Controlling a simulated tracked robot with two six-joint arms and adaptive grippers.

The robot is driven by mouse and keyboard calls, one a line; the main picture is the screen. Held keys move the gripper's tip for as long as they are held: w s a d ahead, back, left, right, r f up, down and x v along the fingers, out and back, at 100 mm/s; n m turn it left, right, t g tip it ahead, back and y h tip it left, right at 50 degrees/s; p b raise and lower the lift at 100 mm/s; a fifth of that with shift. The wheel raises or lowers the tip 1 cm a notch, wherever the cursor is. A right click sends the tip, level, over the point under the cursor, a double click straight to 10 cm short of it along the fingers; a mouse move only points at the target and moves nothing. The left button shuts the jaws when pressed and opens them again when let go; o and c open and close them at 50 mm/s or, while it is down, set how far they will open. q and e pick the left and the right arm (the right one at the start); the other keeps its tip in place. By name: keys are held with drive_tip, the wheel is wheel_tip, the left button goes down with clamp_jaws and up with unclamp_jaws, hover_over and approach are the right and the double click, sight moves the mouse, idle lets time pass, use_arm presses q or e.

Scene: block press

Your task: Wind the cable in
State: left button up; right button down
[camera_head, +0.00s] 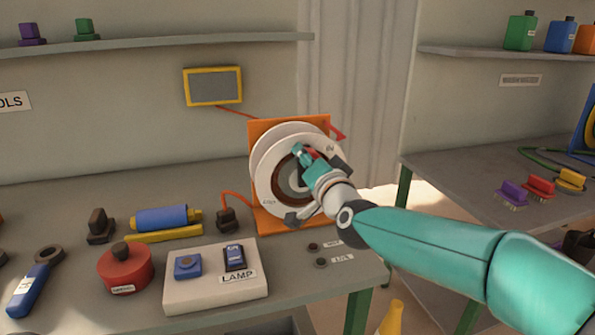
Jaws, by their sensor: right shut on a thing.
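A cable reel with a pale round disc (268,160) stands upright in an orange frame (262,128) at the back right of the bench. An orange cable (237,200) runs from the frame's lower left to a dark plug (228,218) on the bench. My right gripper (306,154) reaches in from the right and is at the upper front of the disc. It is shut on the reel's handle, which the fingers mostly hide; a bit of red shows there. My left gripper is not in view.
A white lamp switch box (215,288), a red round pot (125,268) and a blue roller (160,218) stand left of the reel. Two small dark knobs (320,263) sit in front of it. A second bench (440,170) is at the right, beyond a gap.

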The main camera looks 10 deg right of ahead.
drive_tip(key=shift+d+f, duration=0.15)
drive_tip(key=shift+d, duration=0.1)
drive_tip(key=c, duration=1.1)
unclamp_jaws()
drive_tip(key=o, duration=0.4)
drive_tip(key=shift+s+d, duration=0.1)
drive_tip(key=s+d, duration=0.2)
drive_tip(key=s, duration=0.9)
drive_tip(key=shift+s+f, duration=0.15)
drive_tip(key=shift+s, duration=0.2)
